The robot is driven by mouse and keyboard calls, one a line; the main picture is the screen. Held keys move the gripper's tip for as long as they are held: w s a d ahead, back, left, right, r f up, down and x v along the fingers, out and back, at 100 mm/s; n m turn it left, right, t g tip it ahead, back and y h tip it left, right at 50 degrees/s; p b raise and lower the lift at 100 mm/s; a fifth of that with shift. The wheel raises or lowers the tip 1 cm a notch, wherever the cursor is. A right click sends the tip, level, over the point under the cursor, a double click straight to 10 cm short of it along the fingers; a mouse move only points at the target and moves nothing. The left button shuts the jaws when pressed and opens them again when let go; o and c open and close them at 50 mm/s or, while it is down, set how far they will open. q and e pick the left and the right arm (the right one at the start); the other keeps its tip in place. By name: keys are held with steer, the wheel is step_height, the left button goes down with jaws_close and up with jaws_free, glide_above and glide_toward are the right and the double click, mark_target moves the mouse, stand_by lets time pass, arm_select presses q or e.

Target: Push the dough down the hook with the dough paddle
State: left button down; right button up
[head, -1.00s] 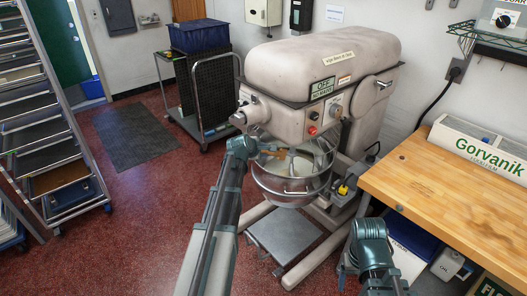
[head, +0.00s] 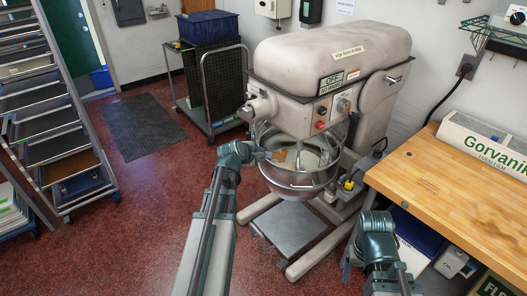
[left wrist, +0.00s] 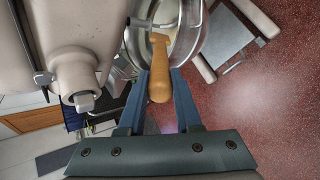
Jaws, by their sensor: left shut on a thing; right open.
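My left gripper (head: 262,154) is at the left rim of the metal mixer bowl (head: 300,187). It is shut on the handle of the orange-brown dough paddle (head: 280,156), which reaches over the rim into the bowl. In the left wrist view, the handle (left wrist: 160,82) sits between the two blue fingers, its far end over the bowl. Pale dough (head: 312,160) shows inside the bowl, partly behind the guard wires. I cannot make out the hook clearly or tell whether the paddle touches the dough. My right gripper (head: 350,256) is open and empty, low in front of the wooden table.
The mixer (head: 325,75) bears an "OFF" sign. A wooden table (head: 450,190) stands at the right, close to my right arm. A cart with a blue bin (head: 208,27) is behind, and a tray rack (head: 45,110) is at the left.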

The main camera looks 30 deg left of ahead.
arm_select(q)
steer(key=s+r+p, duration=0.1)
steer(key=s, duration=1)
steer(key=shift+a, duration=0.1)
stand_by(0.4)
step_height(320, 180, down, 5)
steer(key=b, duration=0.4)
steer(key=shift+r+b, duration=0.1)
steer(key=shift+b, duration=0.3)
